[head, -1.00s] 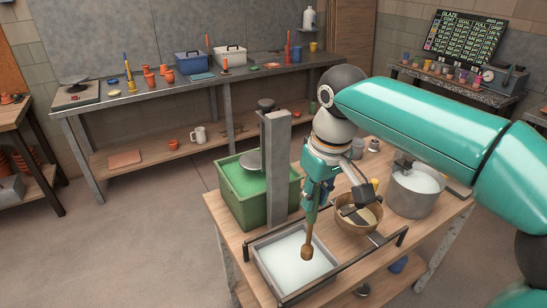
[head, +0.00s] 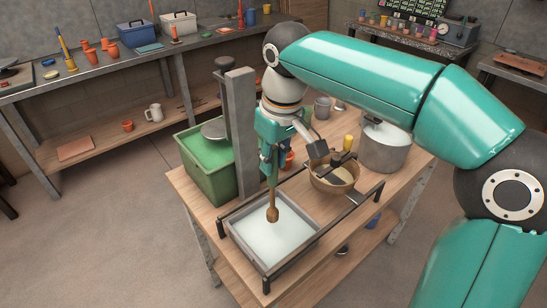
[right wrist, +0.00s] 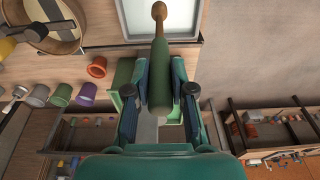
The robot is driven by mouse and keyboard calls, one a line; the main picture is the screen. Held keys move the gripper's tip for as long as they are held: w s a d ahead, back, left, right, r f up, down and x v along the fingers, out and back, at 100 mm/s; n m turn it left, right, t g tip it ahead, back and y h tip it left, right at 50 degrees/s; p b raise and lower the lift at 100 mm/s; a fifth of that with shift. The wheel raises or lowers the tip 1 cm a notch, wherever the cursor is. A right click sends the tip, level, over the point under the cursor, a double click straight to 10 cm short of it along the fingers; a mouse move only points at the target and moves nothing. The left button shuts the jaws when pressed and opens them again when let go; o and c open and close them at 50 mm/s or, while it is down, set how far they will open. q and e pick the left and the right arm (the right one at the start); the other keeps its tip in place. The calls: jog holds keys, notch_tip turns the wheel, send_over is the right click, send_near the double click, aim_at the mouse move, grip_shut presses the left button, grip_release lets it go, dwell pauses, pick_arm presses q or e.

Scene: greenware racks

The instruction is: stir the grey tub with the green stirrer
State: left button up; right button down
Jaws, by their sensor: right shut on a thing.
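The grey tub (head: 243,252) is a shallow rectangular tray of pale liquid at the front of the wooden table. It also shows at the top of the right wrist view (right wrist: 122,32). The green stirrer (head: 272,194) has a green handle and a brown wooden head. It hangs nearly upright over the tub, its head appearing just above the liquid; any contact is hard to judge. My right gripper (head: 270,168) is shut on its green handle, which shows between the two fingers in the right wrist view (right wrist: 160,90). My left gripper is out of view.
A dark rail frame (head: 322,236) runs around the tub. A sieve bowl (head: 350,186) and a metal pot (head: 385,150) stand to the right. A green bin (head: 208,178) and a grey post (head: 242,130) stand behind left. A shelf bench (head: 95,78) lines the back.

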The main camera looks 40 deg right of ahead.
aim_at(273, 184)
jog(key=shift+f+b, duration=2.5)
jog(key=shift+f, duration=1.25)
